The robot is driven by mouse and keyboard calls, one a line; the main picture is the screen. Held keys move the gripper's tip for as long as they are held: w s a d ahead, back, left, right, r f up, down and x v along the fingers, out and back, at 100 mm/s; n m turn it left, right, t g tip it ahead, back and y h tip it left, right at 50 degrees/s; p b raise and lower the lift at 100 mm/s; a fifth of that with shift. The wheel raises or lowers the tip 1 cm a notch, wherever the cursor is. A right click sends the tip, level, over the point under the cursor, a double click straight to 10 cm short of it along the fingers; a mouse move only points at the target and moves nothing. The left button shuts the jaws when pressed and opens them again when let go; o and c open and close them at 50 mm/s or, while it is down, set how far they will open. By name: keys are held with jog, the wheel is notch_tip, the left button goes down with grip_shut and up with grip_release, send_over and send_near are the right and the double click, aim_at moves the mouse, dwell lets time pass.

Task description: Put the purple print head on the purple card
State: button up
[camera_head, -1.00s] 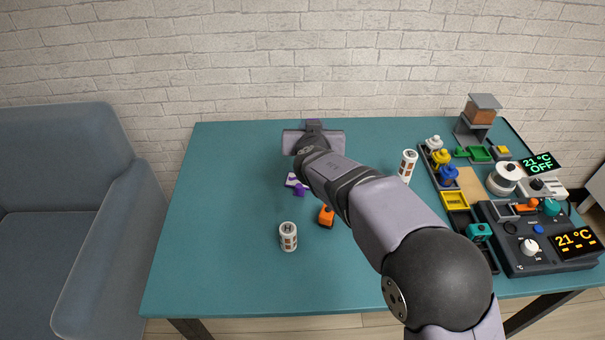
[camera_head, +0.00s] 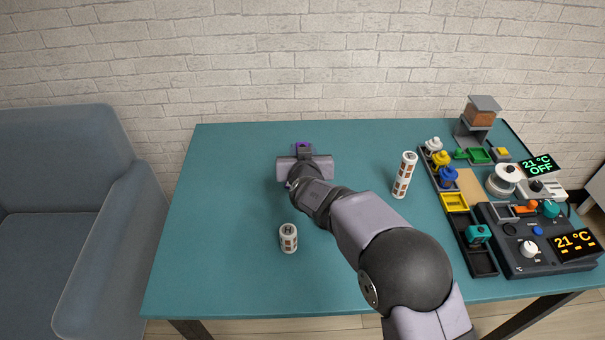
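A small purple piece (camera_head: 303,146) shows just beyond the far edge of my gripper (camera_head: 304,166). I cannot tell if it is the purple print head or the purple card, or whether it touches my gripper. My gripper is over the back middle of the table, seen from behind and above. Its fingertips are hidden by its own body, so I cannot see whether it is open, shut or holding something. No other purple thing can be made out clearly; my arm covers the table centre.
A tray (camera_head: 481,262) with coloured parts and a control box (camera_head: 540,240) fill the right side. The left side is clear.

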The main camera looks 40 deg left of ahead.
jog(key=shift+f+p, duration=0.95)
jog(key=shift+f, duration=3.1)
jog(key=shift+f+b, duration=0.15)
jog(key=shift+b, duration=0.25)
jog(key=o, duration=1.1)
jog(key=shift+r+p, duration=0.2)
jog(key=shift+p, duration=0.2)
jog(key=shift+s+d, duration=0.1)
jog(key=b+v, duration=0.3)
jog(key=v, duration=0.8)
jog(key=shift+s+d+r, duration=0.2)
jog(key=shift+s+d, duration=0.05)
